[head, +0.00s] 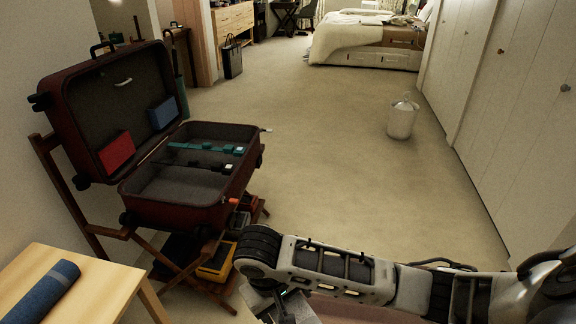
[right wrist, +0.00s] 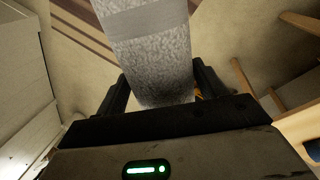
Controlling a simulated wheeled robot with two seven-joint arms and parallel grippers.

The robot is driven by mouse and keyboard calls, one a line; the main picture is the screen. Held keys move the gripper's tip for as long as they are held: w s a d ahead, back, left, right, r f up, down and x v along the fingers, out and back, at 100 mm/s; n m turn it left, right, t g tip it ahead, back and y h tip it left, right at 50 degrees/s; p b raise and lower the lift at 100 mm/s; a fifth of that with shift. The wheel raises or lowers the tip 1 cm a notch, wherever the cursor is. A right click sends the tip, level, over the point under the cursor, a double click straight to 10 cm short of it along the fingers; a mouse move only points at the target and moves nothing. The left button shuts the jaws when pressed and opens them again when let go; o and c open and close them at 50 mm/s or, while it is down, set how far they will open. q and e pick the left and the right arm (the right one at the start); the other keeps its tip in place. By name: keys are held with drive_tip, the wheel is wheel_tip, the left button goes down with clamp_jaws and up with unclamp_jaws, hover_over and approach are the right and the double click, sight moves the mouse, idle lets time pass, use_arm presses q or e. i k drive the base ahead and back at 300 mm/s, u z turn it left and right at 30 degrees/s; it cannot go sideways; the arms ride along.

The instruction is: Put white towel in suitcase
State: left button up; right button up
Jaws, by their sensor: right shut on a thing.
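The white towel (right wrist: 150,50) looks light grey and textured in the right wrist view, a long shape with a smooth band across it. My right gripper (right wrist: 163,82) is shut on it, one finger on each side. In the head view my right arm reaches in from the right, with the gripper low at the bottom centre; the towel is hard to make out there. The dark red suitcase (head: 178,213) stands open on a wooden rack at the left, its lid leaning back. The gripper is to the right of and nearer than the suitcase. My left gripper is not in view.
A red item (head: 116,152) and a blue item (head: 163,112) sit in the lid. Teal straps (head: 205,148) cross the suitcase's base. A wooden table (head: 95,290) with a blue roll (head: 42,290) stands front left. A white bin (head: 401,120) stands on open carpet.

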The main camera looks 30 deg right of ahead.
sight(182, 200)
drive_tip(key=z, duration=1.5)
drive_tip(key=i, duration=3)
drive_tip(key=u, duration=4.15)
drive_tip(key=i, duration=0.5)
